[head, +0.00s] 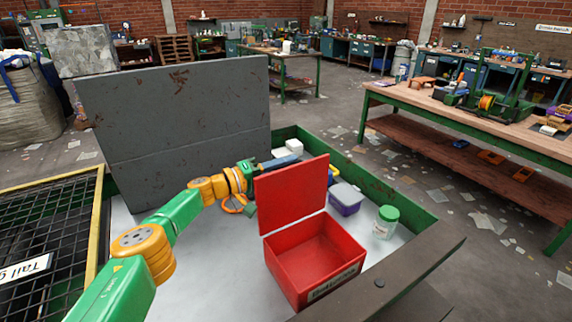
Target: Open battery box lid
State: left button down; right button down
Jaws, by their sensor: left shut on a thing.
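The red battery box (320,272) stands on the pale belt surface, with a label on its front. Its red lid (292,192) stands up at the back edge, so the box is open and its inside looks empty. My left gripper (249,173) is at the upper left edge of the lid and shut on it. The fingertips are small and partly hidden by the lid. My right gripper is not in view.
A tall grey panel (175,120) stands behind my left arm. A green rim (400,195) borders the belt.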

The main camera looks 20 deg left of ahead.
pick_arm(q)
jog(key=shift+s+f, duration=0.1)
jog(key=shift+f, duration=0.15)
jog(key=c, duration=0.9)
grip_release()
jog(key=shift+c, duration=0.2)
jog(key=shift+o, duration=0.7)
jog(key=shift+w+a, duration=0.1)
jog(key=shift+w, duration=0.1)
jog(key=shift+s+a+r+p, duration=0.1)
jog(key=shift+s+a+p, duration=0.05)
jog(key=shift+s+p, duration=0.15)
jog(key=p+v, duration=0.1)
jog(key=v, duration=0.5)
jog(key=shift+s+a, duration=0.2)
